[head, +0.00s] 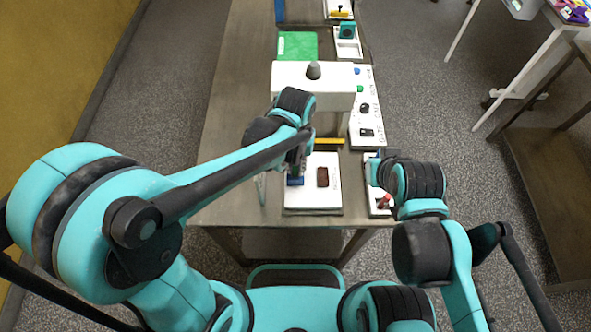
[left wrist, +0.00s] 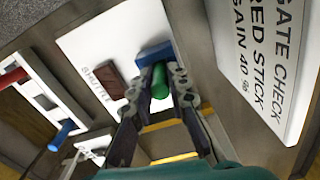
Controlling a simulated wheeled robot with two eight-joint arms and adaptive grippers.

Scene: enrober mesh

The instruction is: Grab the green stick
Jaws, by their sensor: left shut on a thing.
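My left gripper (left wrist: 158,84) is shut on the green stick (left wrist: 160,80), which shows between its two fingers in the left wrist view. The stick is close beside a blue block (left wrist: 155,52); I cannot tell whether they touch. In the head view the left gripper (head: 299,170) is over the left part of a white board (head: 313,206), and the green stick is hard to make out there. A brown block (head: 323,177) lies on the board, to the right of the gripper; it also shows in the left wrist view (left wrist: 112,83). My right gripper's fingers do not show.
A white machine with a grey knob (head: 313,71) stands behind the board. A white rack with a red stick (head: 384,202) is to the right, near my right arm. A white panel with controls (head: 366,106) and a green mat (head: 297,45) are farther back.

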